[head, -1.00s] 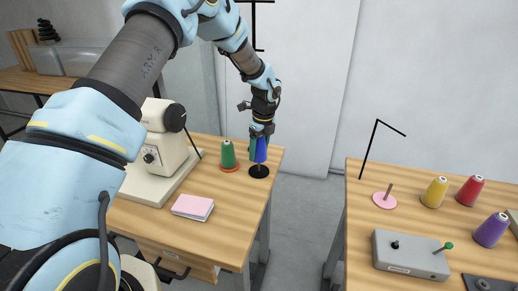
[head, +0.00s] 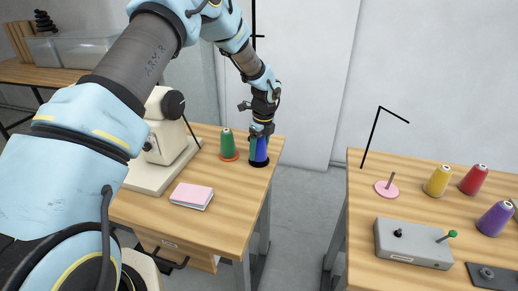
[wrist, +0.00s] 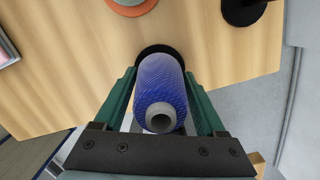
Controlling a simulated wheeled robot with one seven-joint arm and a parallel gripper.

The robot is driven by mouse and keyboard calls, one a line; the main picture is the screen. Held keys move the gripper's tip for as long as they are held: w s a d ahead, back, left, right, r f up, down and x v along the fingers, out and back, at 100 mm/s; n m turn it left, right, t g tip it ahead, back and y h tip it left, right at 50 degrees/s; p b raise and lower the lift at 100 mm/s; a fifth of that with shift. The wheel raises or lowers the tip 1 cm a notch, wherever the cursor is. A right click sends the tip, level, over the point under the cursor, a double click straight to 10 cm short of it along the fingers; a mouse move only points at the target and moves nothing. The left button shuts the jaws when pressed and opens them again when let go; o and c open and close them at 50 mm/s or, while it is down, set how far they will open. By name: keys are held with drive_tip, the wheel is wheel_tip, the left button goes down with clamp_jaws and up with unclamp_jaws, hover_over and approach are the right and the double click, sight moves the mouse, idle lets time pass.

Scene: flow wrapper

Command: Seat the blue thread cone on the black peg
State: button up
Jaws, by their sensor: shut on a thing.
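The blue thread cone (head: 261,151) is upright between the jaws of my gripper (head: 258,147), at the right end of the left table. In the wrist view the cone (wrist: 160,85) sits between the two green fingers (wrist: 159,76), its pale hollow top toward the camera. My gripper is shut on it. The black peg's round base (head: 258,164) shows directly under the cone, and its rim (wrist: 158,47) shows past the cone in the wrist view. The peg's shaft is hidden by the cone. I cannot tell whether the cone's bottom touches the base.
A green cone (head: 227,145) on an orange base stands close on the left. A sewing machine (head: 160,140) and a pink pad (head: 191,195) are farther left. The right table holds a pink peg (head: 388,188), yellow, red and purple cones and a grey control box (head: 412,243).

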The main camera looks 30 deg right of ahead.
drive_tip(key=o, duration=1.5)
drive_tip(key=r, duration=0.3)
drive_tip(key=r+b, duration=0.1)
drive_tip(key=r, duration=0.3)
drive_tip(key=s+r+b, duration=0.1)
drive_tip(key=r, duration=0.2)
drive_tip(key=shift+s+d+r, duration=0.1)
drive_tip(key=shift+d+r, duration=0.2)
drive_tip(key=shift+r, duration=0.05)
drive_tip(key=s+a+r+n, duration=0.1)
drive_tip(key=a+r+n, duration=0.1)
drive_tip(key=a+n, duration=0.85)
drive_tip(key=a+r+n, duration=0.2)
drive_tip(key=a+n, duration=0.3)
drive_tip(key=a, duration=1)
drive_tip(key=s+a+n, duration=0.3)
drive_tip(key=a+n, duration=0.1)
drive_tip(key=a, duration=0.1)
drive_tip(key=s+a+n, duration=0.4)
drive_tip(key=a+n, duration=0.1)
drive_tip(key=s+a+n, duration=0.4)
drive_tip(key=a+n, duration=0.1)
drive_tip(key=shift+a+r+n+h, duration=0.2)
drive_tip(key=shift+r+n+h, duration=0.05)
drive_tip(key=shift+h, duration=0.15)
